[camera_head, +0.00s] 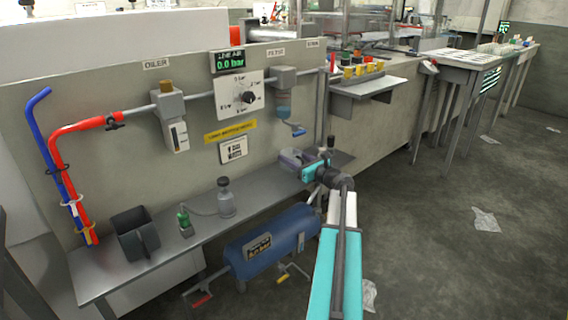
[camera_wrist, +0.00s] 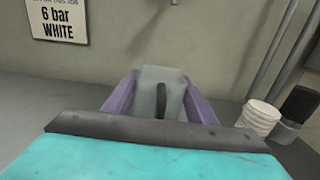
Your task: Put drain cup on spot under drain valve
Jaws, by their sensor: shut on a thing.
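A grey-green drain cup (camera_wrist: 150,76) stands upright between the two purple fingers of my gripper (camera_wrist: 160,82) in the wrist view. The fingers are shut on it, one on each side, and it has a dark upright bar on its near side. In the head view my gripper (camera_head: 293,157) is low over the back of the shelf, below the filter. The drain valve with its blue lever (camera_head: 299,132) hangs under the filter bowl (camera_head: 284,107), just above my gripper. The spot under the valve is hidden, and I cannot tell if the cup touches the shelf.
A white ribbed stack (camera_wrist: 259,119) and a dark object (camera_wrist: 297,104) stand close right of the cup. The grey shelf (camera_head: 200,240) also holds a dark open bin (camera_head: 135,235), a green item (camera_head: 185,223) and a grey bottle-like item (camera_head: 225,200). A blue tank (camera_head: 275,238) sits below.

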